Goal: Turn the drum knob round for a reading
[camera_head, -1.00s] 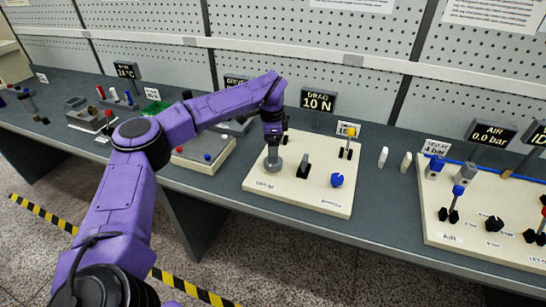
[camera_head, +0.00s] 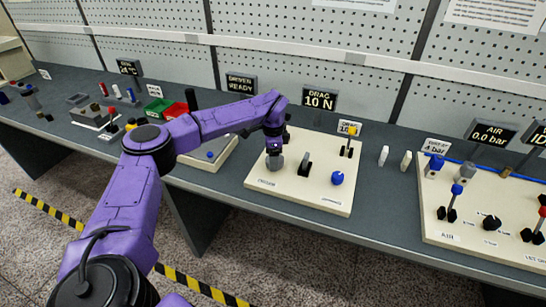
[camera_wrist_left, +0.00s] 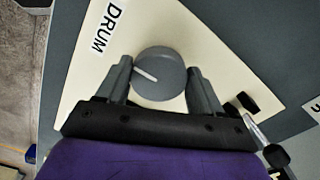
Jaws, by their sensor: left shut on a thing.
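The drum knob (camera_head: 275,163) is a round grey knob at the left of a cream panel (camera_head: 290,196). In the left wrist view the knob (camera_wrist_left: 165,85) has a white pointer line, aimed to the upper left, and a label reading DRUM (camera_wrist_left: 105,28) lies beside it. My left gripper (camera_head: 274,152) points down at the knob. In the left wrist view my left gripper (camera_wrist_left: 160,70) has one finger on each side of the knob and is shut on it. A sign behind the panel (camera_head: 319,101) reads DRAG 10 N. My right gripper is not in view.
A black lever (camera_head: 304,166), a blue knob (camera_head: 337,178) and a yellow-topped lever (camera_head: 351,133) stand on the same panel. A panel with air controls (camera_head: 475,241) stands at the right. Red and green bins (camera_head: 157,108) are at the left.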

